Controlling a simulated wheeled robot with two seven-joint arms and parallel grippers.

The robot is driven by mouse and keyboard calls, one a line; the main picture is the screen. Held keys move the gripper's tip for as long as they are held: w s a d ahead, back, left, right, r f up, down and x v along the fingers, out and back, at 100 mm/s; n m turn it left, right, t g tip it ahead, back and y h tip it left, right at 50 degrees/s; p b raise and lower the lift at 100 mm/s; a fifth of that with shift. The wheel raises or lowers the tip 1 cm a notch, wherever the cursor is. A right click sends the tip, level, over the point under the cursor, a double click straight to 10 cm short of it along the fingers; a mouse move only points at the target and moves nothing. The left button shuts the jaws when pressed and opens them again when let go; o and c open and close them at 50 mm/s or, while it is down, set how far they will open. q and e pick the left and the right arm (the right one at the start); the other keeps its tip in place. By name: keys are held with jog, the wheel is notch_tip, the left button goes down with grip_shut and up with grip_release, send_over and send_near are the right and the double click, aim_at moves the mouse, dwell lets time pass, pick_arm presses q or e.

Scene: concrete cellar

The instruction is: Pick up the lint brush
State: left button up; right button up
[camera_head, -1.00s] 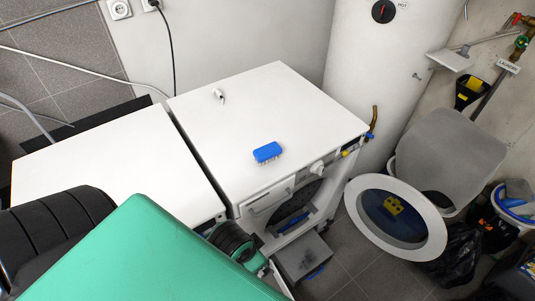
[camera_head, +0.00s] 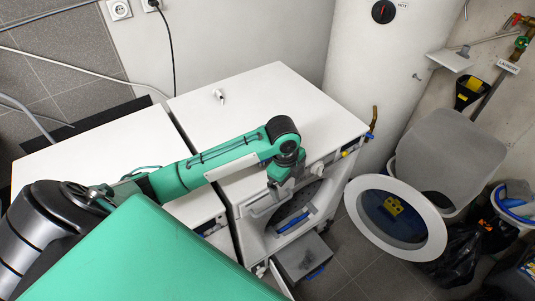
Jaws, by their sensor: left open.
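The blue block-shaped brush with pale bristles, which looks like the lint brush, is hidden behind my left arm in the head view. It lay on the white top of the washing machine (camera_head: 215,97) near its front edge in the earlier frame. My left gripper (camera_head: 279,190) hangs from the bent wrist, pointing down, over the front edge area of the machine. It is open, though its fingers show small and partly hidden. I see nothing held in it. My right gripper is out of view.
A small white item (camera_head: 219,96) lies on the machine's top. The round door (camera_head: 430,240) stands open at the right. A blue long item (camera_head: 292,222) shows in the machine's front opening. A grey drawer (camera_head: 301,258) juts out below. A white boiler (camera_head: 370,70) stands behind.

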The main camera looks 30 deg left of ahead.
pick_arm(q)
jog(key=w+a+r+m+g+y, duration=0.1)
jog(key=w+a+r+m, duration=0.1)
jog(key=w+a+r, duration=0.3)
jog(key=w+a+r+m, duration=0.2)
jog(key=w+a+r, duration=0.1)
jog(key=a+r, duration=0.4)
jog(key=f, duration=0.3)
jog(key=f+p, duration=0.1)
jog(key=f, duration=0.5)
jog(key=shift+a, duration=0.35)
jog(key=f, duration=0.1)
jog(key=f+p, duration=0.1)
jog(key=f, duration=0.1)
jog(key=f+p, duration=0.1)
jog(key=f, duration=0.1)
jog(key=shift+s+d, duration=0.2)
jog(key=shift+s, duration=0.1)
jog(key=shift+f, duration=0.25)
jog(key=c, duration=0.9)
